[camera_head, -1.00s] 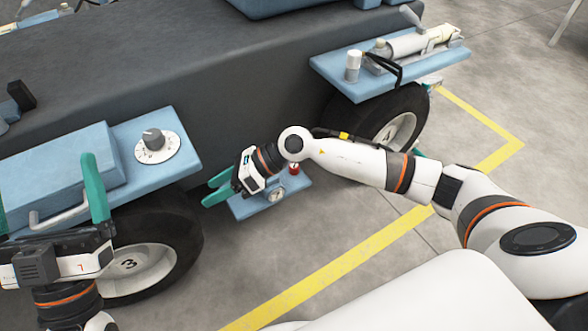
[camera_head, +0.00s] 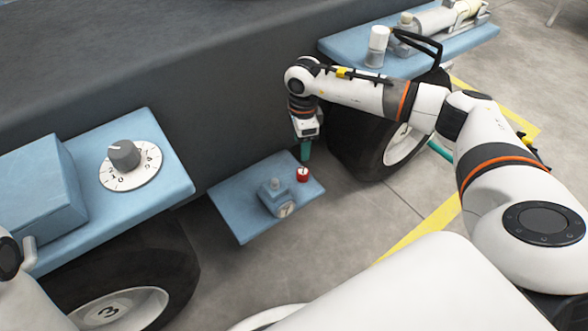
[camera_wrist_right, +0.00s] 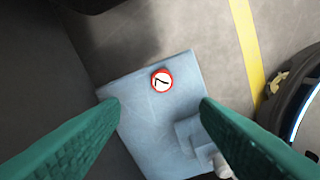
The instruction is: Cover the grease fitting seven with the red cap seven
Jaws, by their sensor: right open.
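The red cap (camera_head: 302,174) stands on a small blue shelf (camera_head: 238,222) low beside the dark machine body. In the right wrist view the red cap (camera_wrist_right: 162,80) shows a 7 on its white top. The grease fitting (camera_head: 275,184) sits on a raised blue block on the same shelf, left of the cap. In the right wrist view this block (camera_wrist_right: 190,130) lies at lower right, partly cut off. My right gripper (camera_head: 305,152) points down above the cap; in the wrist view its green fingers (camera_wrist_right: 160,102) are apart, with nothing gripped. My left gripper is out of view.
A dial (camera_head: 124,156) sits on the blue ledge (camera_head: 160,200) at left, above a wheel marked 3 (camera_head: 115,308). Another blue ledge (camera_head: 350,60) at upper right carries a white cylinder (camera_head: 376,46). Open floor lies in front of the small shelf.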

